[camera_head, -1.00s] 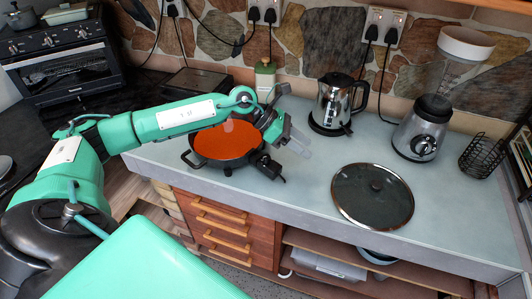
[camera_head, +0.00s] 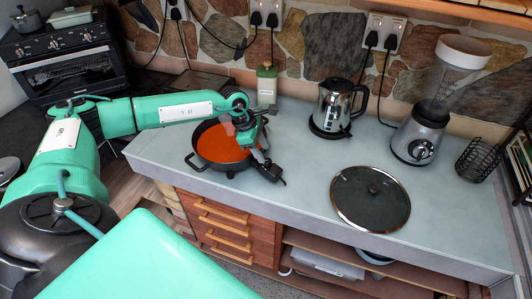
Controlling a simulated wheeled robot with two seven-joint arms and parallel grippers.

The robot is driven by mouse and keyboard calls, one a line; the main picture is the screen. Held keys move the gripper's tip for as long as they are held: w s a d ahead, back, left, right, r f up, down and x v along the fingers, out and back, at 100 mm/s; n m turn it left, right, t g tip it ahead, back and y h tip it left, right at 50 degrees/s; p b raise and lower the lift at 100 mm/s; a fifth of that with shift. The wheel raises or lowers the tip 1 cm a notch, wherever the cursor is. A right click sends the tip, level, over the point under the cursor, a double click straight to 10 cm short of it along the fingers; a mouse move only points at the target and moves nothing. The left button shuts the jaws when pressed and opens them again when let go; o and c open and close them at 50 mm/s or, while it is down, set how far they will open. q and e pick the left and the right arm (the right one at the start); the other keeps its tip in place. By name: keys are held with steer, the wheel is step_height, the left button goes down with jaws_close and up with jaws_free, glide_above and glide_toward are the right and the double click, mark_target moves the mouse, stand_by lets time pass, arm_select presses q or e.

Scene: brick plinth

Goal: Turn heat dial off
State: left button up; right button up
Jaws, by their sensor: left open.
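A round black electric pan (camera_head: 190,158) with orange-red contents stands on the grey counter at the left. A small black heat control (camera_head: 272,172) sticks out from its right front side. The dial on it is too small and too covered to make out. My left gripper (camera_head: 262,157) points down just above this control, beside the pan's right rim. It is open, and its fingers are small and partly lost against the dark parts. I cannot tell whether they touch the dial. My right gripper is out of view.
A glass lid (camera_head: 371,199) lies on the counter to the right. A green bottle (camera_head: 267,84) stands behind the pan. The counter between pan and lid is clear.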

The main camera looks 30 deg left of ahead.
mark_target(267, 161)
arm_select(q)
steer(key=shift+p+x, duration=0.5)
steer(key=shift+x, duration=1.6)
jaws_close()
steer(key=n+b, duration=0.1)
steer(key=n+t+b, duration=0.1)
steer(key=shift+s+f+n+y+b, duration=0.2)
steer(key=shift+n+y+b, duration=0.1)
steer(key=shift+n, duration=0.1)
steer(key=n+t+y+b, duration=0.1)
steer(key=n+b, duration=0.2)
steer(key=b, duration=0.1)
steer(key=shift+d, duration=0.15)
steer(key=shift+r+n+t+y+b, duration=0.25)
steer(key=shift+n+y+b, duration=0.25)
steer(key=shift+n+b, duration=0.75)
